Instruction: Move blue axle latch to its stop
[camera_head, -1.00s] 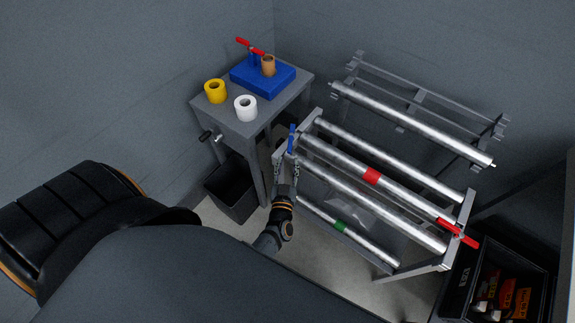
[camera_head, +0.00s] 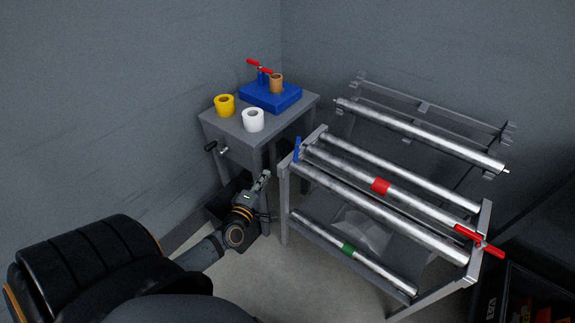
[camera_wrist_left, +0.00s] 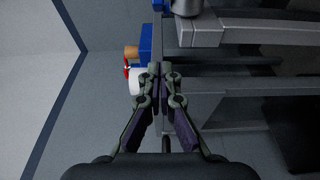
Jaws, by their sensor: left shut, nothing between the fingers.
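The blue axle latch (camera_head: 297,149) stands roughly upright at the left end of the roller rack (camera_head: 284,205), beside the end of the roller with the red band. My left gripper (camera_head: 265,177) is shut and empty. It is left of the rack and below the latch, clearly apart from it. In the left wrist view the shut fingertips (camera_wrist_left: 160,74) point toward the grey rack frame (camera_wrist_left: 205,33). A small blue piece at the top edge there may be the latch, but I cannot tell. My right gripper is not in view.
A grey table (camera_head: 235,128) behind holds a blue block (camera_head: 270,97), yellow roll (camera_head: 224,106) and white roll (camera_head: 253,120). A crank handle (camera_head: 213,147) sticks out from it. A dark bin (camera_head: 228,199) stands below. A red handle (camera_head: 480,241) is at the rack's right end.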

